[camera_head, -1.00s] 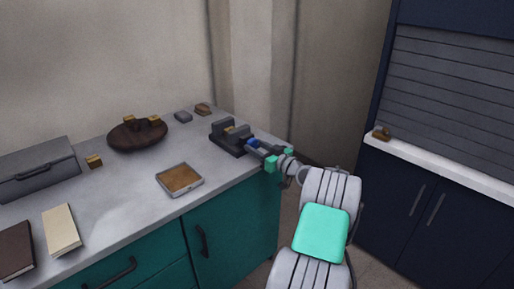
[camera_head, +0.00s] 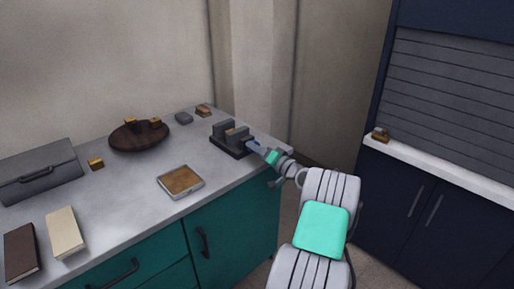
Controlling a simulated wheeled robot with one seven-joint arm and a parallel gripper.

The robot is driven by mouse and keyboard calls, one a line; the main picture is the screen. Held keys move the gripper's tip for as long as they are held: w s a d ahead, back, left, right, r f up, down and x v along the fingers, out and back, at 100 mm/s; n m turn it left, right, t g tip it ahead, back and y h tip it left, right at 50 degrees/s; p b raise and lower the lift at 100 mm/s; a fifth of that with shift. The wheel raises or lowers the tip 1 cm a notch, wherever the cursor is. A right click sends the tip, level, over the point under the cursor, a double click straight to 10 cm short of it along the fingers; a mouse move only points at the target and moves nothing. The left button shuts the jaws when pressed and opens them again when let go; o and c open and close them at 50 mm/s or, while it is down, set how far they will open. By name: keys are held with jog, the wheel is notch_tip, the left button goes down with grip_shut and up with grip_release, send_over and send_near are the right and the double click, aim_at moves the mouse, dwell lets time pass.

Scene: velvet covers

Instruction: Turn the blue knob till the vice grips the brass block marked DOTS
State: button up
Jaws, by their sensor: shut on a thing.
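The dark grey vice (camera_head: 228,146) stands on the grey counter near its right end. A brass block (camera_head: 237,133) sits between its jaws. Its marking is too small to read, and I cannot tell whether the jaws touch it. My gripper (camera_head: 256,147) reaches in from the right and is shut on the blue knob (camera_head: 251,144) at the vice's right end. Only a little blue shows; the fingers hide most of the knob.
The grey counter (camera_head: 120,205) also holds a dark round dish (camera_head: 138,137) with brass pieces, a shallow tray (camera_head: 181,194), a loose brass block (camera_head: 96,163), a grey case (camera_head: 40,172) and two books at the left. A white ledge (camera_head: 440,165) stands right, past a floor gap.

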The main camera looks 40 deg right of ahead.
jog(key=m+p, duration=0.2)
jog(key=m, duration=0.3)
jog(key=shift+r+m, duration=0.1)
jog(key=shift+m, duration=0.2)
dwell(0.4)
jog(key=o, duration=1.4)
